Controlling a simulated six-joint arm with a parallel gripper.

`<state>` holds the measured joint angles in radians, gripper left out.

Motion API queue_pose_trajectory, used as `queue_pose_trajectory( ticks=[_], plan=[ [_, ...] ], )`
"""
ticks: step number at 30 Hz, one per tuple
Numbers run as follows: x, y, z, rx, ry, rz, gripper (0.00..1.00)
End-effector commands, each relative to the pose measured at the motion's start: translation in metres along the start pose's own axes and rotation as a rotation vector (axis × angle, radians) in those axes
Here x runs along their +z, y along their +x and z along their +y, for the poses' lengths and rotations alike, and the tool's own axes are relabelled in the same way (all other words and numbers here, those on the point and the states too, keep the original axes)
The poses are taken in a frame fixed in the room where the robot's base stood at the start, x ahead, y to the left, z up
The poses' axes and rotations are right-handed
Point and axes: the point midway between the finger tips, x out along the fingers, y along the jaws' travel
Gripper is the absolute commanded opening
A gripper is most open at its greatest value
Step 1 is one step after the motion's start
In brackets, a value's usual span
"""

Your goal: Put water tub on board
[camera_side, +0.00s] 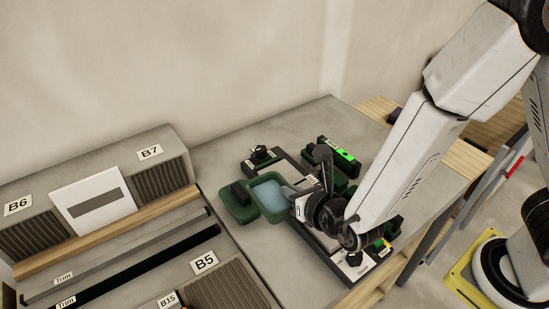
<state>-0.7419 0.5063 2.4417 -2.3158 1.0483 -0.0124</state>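The water tub (268,196) is a green open tub with pale blue water, left of the middle of the view. My gripper (288,191) is at the tub's right rim, with a finger tip overlapping that rim. The finger gap is too small to see, so I cannot tell whether it grips the rim. The dark board (291,158) lies on the grey worktop to the right, running from the back toward the front. My wrist and arm hide much of its middle. Whether the tub is raised or rests on the worktop is unclear.
A second green container (238,208) with a dark block stands against the tub's left side. A green-lit level (339,151) and other tools are behind my wrist. The labelled B7 rack (150,152) and trim strips (130,270) are at left. The back worktop (225,150) is clear.

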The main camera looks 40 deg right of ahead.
Motion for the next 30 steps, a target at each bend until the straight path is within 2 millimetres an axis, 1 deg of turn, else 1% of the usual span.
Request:
queue_pose_trajectory(
  ticks=[5,8,15,23,30],
  plan=[
    [0.017,0.016,-0.035,-0.114,0.048,-0.023,0.00],
    [0.027,0.025,-0.060,-0.193,0.079,-0.038,0.00],
    [0.050,0.040,-0.129,-0.397,0.160,-0.070,0.00],
    [0.068,0.041,-0.206,-0.617,0.249,-0.099,0.00],
    [0.080,0.031,-0.276,-0.814,0.335,-0.125,0.00]
  ],
)
